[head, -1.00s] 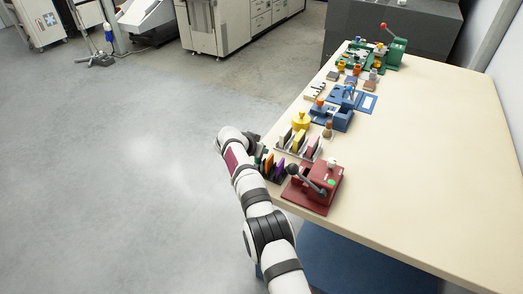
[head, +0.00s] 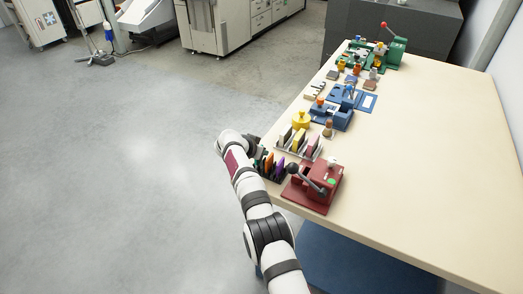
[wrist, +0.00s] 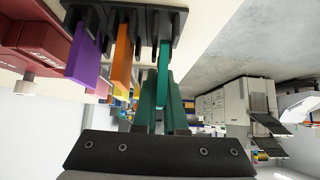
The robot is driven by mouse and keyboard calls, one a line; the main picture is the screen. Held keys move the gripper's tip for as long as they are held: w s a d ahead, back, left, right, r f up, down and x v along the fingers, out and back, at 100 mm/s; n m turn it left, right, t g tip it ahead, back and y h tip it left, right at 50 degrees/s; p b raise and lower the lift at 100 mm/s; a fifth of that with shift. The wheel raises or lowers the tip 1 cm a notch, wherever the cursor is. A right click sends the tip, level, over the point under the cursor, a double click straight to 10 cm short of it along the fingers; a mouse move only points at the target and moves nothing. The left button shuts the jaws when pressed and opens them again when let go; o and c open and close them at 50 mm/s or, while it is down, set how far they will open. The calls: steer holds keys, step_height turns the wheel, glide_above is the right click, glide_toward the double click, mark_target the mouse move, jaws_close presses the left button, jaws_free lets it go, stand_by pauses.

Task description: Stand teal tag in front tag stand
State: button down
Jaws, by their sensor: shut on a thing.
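The front tag stand (wrist: 128,17) is a dark slotted rack at the top of the wrist view, holding a purple tag (wrist: 86,55) and an orange tag (wrist: 122,62). In the head view it stands at the table's left edge, partly behind my arm. My gripper (wrist: 162,100) is shut on the teal tag (wrist: 163,65). The tag's far end reaches the stand between its prongs, beside the orange tag. I cannot tell whether it is fully seated. In the head view my gripper (head: 258,154) is at the stand's left side and the teal tag is hard to make out.
A red lever press (head: 314,187) stands close to the right of the stand. A light stand (head: 312,155) with several tags is just behind. Blue and green fixtures are farther back. The table's right part (head: 430,150) is clear; floor lies left.

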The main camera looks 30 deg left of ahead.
steer(key=shift+f, duration=0.3)
steer(key=shift+r, duration=0.15)
steer(key=shift+r, duration=0.7)
steer(key=shift+f, duration=0.8)
stand_by(0.3)
steer(key=c, duration=1.3)
jaws_free()
steer(key=shift+o, duration=0.2)
steer(key=v, duration=1.1)
